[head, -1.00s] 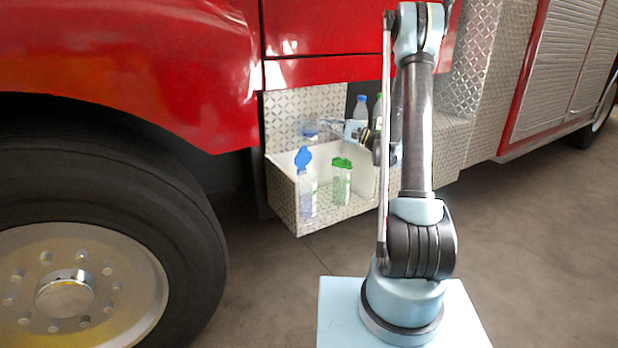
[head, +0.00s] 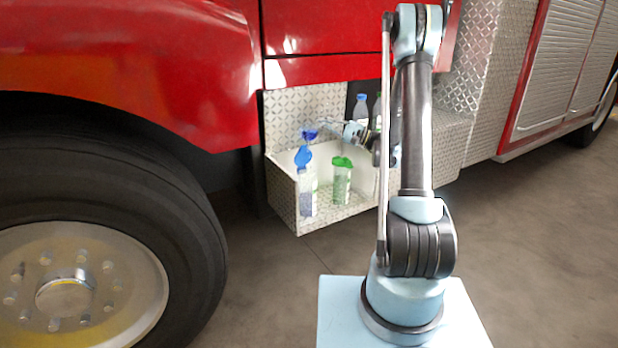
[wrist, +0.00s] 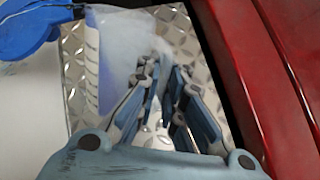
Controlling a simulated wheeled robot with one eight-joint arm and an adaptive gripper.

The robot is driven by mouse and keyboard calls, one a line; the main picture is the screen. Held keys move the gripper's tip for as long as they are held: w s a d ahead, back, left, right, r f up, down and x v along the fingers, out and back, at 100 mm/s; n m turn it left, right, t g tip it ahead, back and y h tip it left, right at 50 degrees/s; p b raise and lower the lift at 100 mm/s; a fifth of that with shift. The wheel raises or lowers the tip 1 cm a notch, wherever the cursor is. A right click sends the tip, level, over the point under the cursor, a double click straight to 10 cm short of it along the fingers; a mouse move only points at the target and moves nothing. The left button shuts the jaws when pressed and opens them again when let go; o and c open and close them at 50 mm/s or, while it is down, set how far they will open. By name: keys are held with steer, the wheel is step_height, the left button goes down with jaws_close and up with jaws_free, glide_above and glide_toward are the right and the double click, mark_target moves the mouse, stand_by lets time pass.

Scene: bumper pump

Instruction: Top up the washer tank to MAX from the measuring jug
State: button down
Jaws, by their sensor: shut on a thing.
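In the head view my gripper (head: 336,127) reaches left over the open bay. A small blue-tinted vessel (head: 309,134), apparently the measuring jug, is at its tip, above the tank with the raised blue lid (head: 303,157). That tank has a clear body (head: 308,194) and stands at the front left of the bay. In the wrist view the fingers (wrist: 170,95) are shut on the jug; its cloudy, see-through wall (wrist: 122,38) shows beyond them. A blue part (wrist: 25,32) is at the upper left. Liquid levels and any MAX mark are not readable.
A green-lidded container (head: 342,180) stands just right of the blue-lidded tank. A blue-capped bottle (head: 361,108) and a dark green bottle (head: 377,112) stand behind my arm. The red bodywork (head: 330,70) overhangs the bay; a large tyre (head: 110,190) is left.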

steer(key=shift+s, duration=0.1)
steer(key=shift+r+n, duration=0.15)
steer(key=shift+n, duration=0.15)
steer(key=shift+w+d+r+n+g+p, duration=0.15)
steer(key=shift+w+n+g+p, duration=0.2)
steer(key=shift+w, duration=0.2)
steer(key=shift+w, duration=0.1)
steer(key=shift+s+r+n+g+y, duration=0.15)
steer(key=shift+r+n+g+y, duration=0.15)
steer(key=shift+n, duration=0.35)
steer(key=shift+s+r+n+g+y, duration=0.15)
steer(key=shift+n+g, duration=0.2)
steer(key=shift+n, duration=0.25)
